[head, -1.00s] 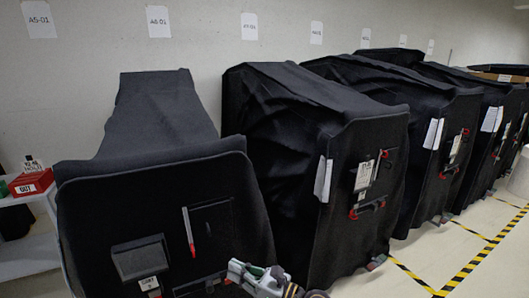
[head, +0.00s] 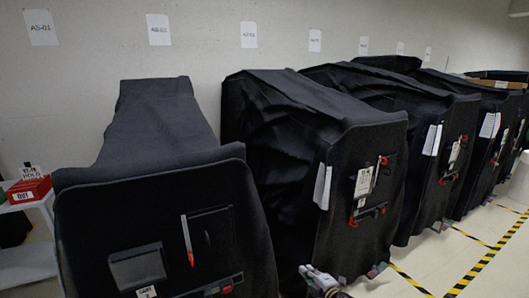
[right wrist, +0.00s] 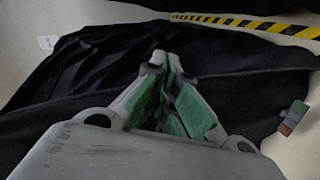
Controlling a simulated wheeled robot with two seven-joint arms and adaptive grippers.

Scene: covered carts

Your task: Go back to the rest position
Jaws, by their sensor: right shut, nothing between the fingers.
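My right gripper (head: 322,280) shows at the bottom edge of the head view, in front of the lower part of the second covered cart (head: 290,150). In the right wrist view its green-padded fingers (right wrist: 168,95) are shut with nothing between them, over black cloth (right wrist: 90,75). It looks apart from the cloth, though the gap is hard to judge. The nearest covered cart (head: 150,215) stands to its left, with a red-and-white marker (head: 187,240) on its front. My left gripper is not in view.
More black-covered carts (head: 440,110) stand in a row toward the right. A shelf (head: 25,265) with a red box (head: 29,188) is at the left. Yellow-black tape (head: 470,275) marks the floor on the right, where there is free room.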

